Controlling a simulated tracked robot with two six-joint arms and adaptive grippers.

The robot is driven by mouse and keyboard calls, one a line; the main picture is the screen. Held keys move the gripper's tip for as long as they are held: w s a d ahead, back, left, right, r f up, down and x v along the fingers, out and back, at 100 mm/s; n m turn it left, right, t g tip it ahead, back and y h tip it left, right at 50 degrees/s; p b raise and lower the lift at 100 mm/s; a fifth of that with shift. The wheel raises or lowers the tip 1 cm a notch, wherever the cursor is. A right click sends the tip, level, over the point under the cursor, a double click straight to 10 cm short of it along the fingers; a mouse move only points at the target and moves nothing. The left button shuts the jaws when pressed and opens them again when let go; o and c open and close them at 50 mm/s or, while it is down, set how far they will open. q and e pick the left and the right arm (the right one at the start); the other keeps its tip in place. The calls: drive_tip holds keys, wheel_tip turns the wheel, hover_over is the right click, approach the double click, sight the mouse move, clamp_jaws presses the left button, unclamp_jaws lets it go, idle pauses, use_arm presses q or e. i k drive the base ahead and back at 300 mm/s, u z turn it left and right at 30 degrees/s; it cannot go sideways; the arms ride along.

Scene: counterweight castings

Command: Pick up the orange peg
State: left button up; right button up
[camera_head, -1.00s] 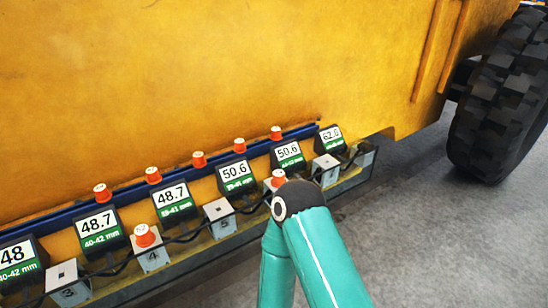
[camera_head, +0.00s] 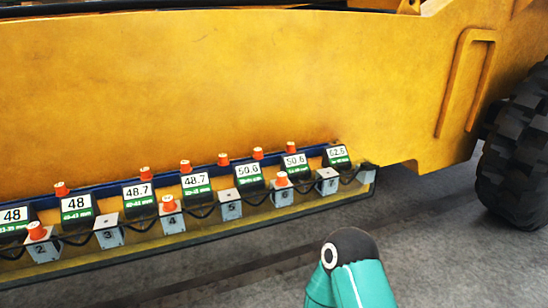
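Several orange pegs show, and I cannot tell which one the task means. Some stand along the blue rail (camera_head: 105,190), such as the peg at its left (camera_head: 61,189) and the peg near its right end (camera_head: 292,146). Others sit on grey numbered blocks: a peg on block 2 (camera_head: 37,231), a peg on block 4 (camera_head: 169,203) and a peg on a block farther right (camera_head: 281,178). A teal arm link of mine shows at the lower right, apart from the pegs. Neither gripper is in view.
Black displays, such as one reading 50.6 (camera_head: 295,160), line the ledge behind the blocks. Block 3 (camera_head: 108,236) and block 5 (camera_head: 230,208) carry no peg. Dark cables run between blocks. A yellow machine body (camera_head: 230,90) rises behind; a black tyre (camera_head: 515,165) stands right. Grey floor (camera_head: 230,285) lies in front.

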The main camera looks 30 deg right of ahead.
sight(258, 152)
drive_tip(key=u, duration=1.15)
drive_tip(key=i, duration=0.1)
drive_tip(key=z, duration=2.55)
drive_tip(key=i, duration=0.9)
drive_tip(key=u, duration=0.05)
